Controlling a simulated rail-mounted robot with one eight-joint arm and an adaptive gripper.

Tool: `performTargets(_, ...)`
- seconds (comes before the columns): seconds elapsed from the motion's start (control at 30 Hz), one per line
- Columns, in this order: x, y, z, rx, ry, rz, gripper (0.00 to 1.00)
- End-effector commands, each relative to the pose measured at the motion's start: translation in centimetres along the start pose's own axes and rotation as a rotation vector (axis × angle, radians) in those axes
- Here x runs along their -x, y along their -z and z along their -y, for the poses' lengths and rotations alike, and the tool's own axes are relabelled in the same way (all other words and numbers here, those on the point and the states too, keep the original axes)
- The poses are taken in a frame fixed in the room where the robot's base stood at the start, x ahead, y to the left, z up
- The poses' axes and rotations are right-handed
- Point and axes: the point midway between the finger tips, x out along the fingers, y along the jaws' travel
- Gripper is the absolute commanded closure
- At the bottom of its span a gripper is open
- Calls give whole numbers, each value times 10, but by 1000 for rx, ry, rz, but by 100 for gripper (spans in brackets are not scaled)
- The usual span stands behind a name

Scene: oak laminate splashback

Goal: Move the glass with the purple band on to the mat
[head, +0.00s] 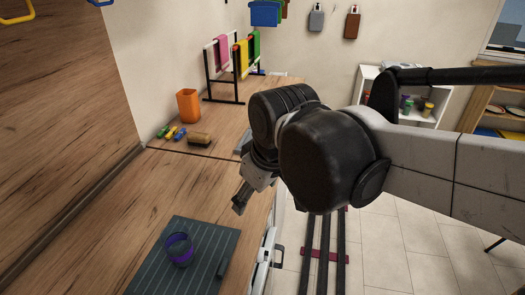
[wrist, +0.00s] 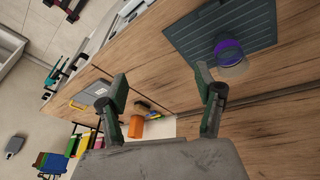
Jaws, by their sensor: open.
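The glass with the purple band (head: 179,250) stands upright on the dark grey striped mat (head: 207,238), towards its left side in the head view. Nothing touches the glass. My gripper (head: 239,207) is above the counter beyond the mat, apart from the glass. In the wrist view, my gripper (wrist: 161,90) has its two fingers spread wide with nothing between them. The glass (wrist: 230,56) and the mat (wrist: 193,38) show at the upper right there, beyond the right finger.
An orange cup (head: 188,106), a brown brush-like block (head: 200,139) and several small coloured items (head: 171,132) stand farther along the counter. A rack with coloured cloths (head: 240,57) is behind them. The counter between the mat and these items is clear.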

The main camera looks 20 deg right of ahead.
Motion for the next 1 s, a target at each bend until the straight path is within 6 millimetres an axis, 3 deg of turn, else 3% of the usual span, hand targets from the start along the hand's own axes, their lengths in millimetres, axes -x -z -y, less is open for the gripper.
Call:
performTargets(0.03, 3, -16, -9, -73, -22, -24, 34)
performTargets(0.2, 10, -54, -33, -307, -89, -118, 34)
performTargets(0.4, 13, -83, -47, -487, -139, -198, 34)
performTargets(0.83, 13, -91, -51, -539, -152, -223, 34)
performTargets(1.0, 0, -95, -49, -538, -151, -223, 34)
